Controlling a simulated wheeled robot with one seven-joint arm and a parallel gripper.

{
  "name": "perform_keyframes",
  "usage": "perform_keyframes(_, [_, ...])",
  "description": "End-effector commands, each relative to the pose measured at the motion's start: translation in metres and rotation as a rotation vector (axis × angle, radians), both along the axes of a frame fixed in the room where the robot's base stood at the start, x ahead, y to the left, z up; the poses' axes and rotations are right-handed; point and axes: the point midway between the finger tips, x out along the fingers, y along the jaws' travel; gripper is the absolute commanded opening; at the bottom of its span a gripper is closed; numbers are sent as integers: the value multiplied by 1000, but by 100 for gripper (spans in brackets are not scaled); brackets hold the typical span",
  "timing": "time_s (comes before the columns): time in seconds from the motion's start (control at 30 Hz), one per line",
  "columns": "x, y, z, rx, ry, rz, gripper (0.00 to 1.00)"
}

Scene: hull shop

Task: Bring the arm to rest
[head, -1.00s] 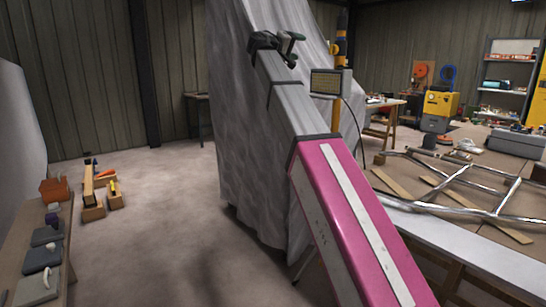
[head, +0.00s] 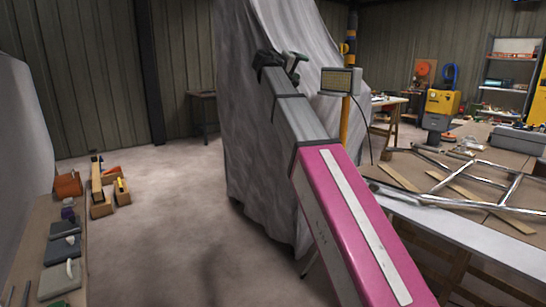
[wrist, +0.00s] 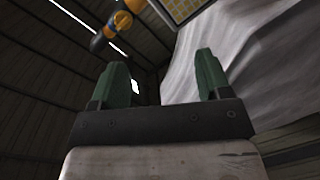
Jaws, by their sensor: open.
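My arm (head: 355,220) reaches up and forward from the lower right, with a pink link and a grey link. My gripper (head: 283,62) is at its far end, in front of the grey draped sheet (head: 255,150). In the wrist view my gripper (wrist: 162,82) shows two green fingers standing well apart with nothing between them. The sheet (wrist: 265,55) fills the right of the wrist view behind the fingers.
A workbench (head: 480,243) with a metal tube frame (head: 470,180) stands at the right. A yellow post (head: 346,125) with a panel box (head: 341,81) rises right of my gripper. A low bench (head: 35,245) with tools is at the left. Open floor (head: 165,215) lies between.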

Motion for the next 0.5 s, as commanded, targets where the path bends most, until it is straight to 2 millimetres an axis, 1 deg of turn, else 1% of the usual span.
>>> perform_keyframes(0.03, [-1, -4, -15, 10, 15, 2, 71])
perform_keyframes(0.17, [2, -11, -57, 51, 61, 15, 71])
perform_keyframes(0.27, [2, -19, -102, 94, 109, 26, 71])
perform_keyframes(0.3, [1, -23, -124, 115, 134, 30, 71])
perform_keyframes(0.37, [-2, -30, -159, 152, 172, 36, 71])
perform_keyframes(0.4, [-4, -34, -182, 178, 197, 41, 71])
perform_keyframes(0.47, [-8, -40, -216, 219, 236, 46, 71])
perform_keyframes(0.5, [-12, -44, -239, 245, 261, 49, 71])
